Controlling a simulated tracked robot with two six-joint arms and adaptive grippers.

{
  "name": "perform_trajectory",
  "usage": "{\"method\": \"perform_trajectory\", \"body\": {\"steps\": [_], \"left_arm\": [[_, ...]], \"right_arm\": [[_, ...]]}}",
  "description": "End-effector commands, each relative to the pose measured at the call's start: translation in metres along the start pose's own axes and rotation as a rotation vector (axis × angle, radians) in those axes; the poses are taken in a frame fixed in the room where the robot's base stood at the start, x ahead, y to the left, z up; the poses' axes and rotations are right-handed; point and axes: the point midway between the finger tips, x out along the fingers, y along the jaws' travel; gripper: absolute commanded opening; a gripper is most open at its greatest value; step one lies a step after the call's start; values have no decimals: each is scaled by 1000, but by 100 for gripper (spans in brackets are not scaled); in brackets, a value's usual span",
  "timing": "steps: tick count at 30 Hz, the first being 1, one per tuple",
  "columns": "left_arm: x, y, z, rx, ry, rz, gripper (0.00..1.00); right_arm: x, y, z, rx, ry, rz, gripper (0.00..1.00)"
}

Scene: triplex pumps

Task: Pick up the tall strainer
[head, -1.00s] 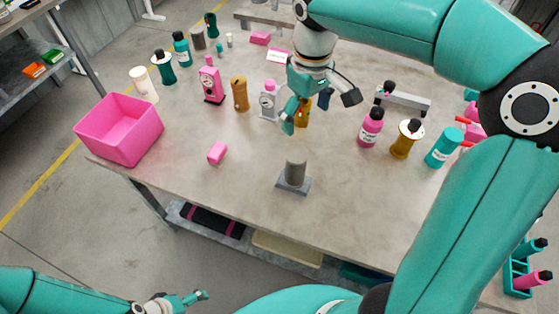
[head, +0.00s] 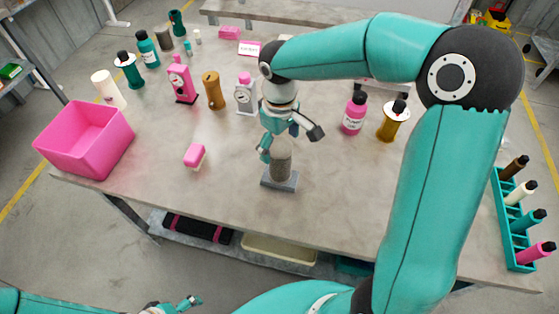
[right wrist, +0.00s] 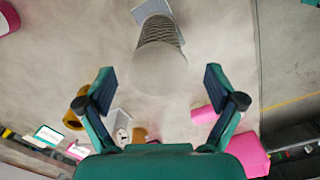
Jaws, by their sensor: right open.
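The tall strainer (head: 281,162) is a grey mesh cylinder standing upright on a square grey base (head: 279,181) near the table's front edge. In the right wrist view the strainer (right wrist: 160,48) lies ahead of the open fingers, between their lines, with its pale round end toward the camera. My right gripper (head: 279,142) is open and empty, just above and behind the strainer in the head view, partly covering its top. I see no contact. My left gripper (head: 190,302) is low at the bottom edge, away from the table; its jaws are too small to judge.
A pink bin (head: 84,140) stands at the table's left edge. A pink block (head: 195,156) lies left of the strainer. A pink bottle (head: 354,113) and an amber bottle (head: 393,121) stand to the right. Several dispensers and bottles stand behind. The front strip is clear.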

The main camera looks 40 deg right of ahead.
Motion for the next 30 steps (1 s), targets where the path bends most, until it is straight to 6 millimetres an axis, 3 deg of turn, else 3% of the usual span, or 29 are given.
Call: {"method": "perform_trajectory", "body": {"steps": [8, 17, 25, 26, 30], "left_arm": [[-3, 1, 0, 0, 0, 0, 92], [-9, 3, 0, 0, 0, 0, 92], [-9, 3, 0, 0, 0, 0, 92], [-9, 3, 0, 0, 0, 0, 92], [-9, 3, 0, 0, 0, 0, 92]], "right_arm": [[18, 0, 0, 0, -2, -1, 93], [58, 2, -1, -1, -3, -2, 93], [62, 2, -2, -1, 1, -1, 93], [62, 2, -2, -1, 1, -1, 91], [62, 2, -2, -1, 1, -1, 68]]}}
